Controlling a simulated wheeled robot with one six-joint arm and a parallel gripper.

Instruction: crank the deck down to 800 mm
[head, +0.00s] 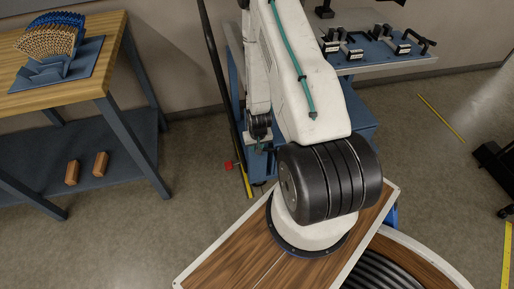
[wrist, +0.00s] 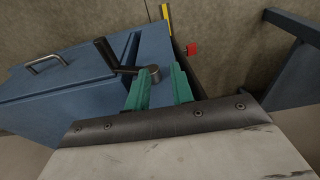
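The crank shows in the wrist view: a dark round hub (wrist: 153,74) with a short arm and a black handle (wrist: 105,51) angled up to the left, beside a blue panel. My gripper (wrist: 160,76) has two green fingers standing apart, with the hub showing between and just beyond their tips; contact cannot be told. In the head view my gripper (head: 258,142) is small and low beside the blue frame. A yellow strip (head: 246,182) and a red piece (head: 228,165) are close by; no reading is legible.
Several black-and-silver clamps (head: 383,31) sit on the deck. A wooden bench (head: 95,50) stands left, with a blue lower shelf (head: 115,140) holding two brown blocks. A black pole (head: 214,70) leans near the wall. Floor between bench and frame is clear.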

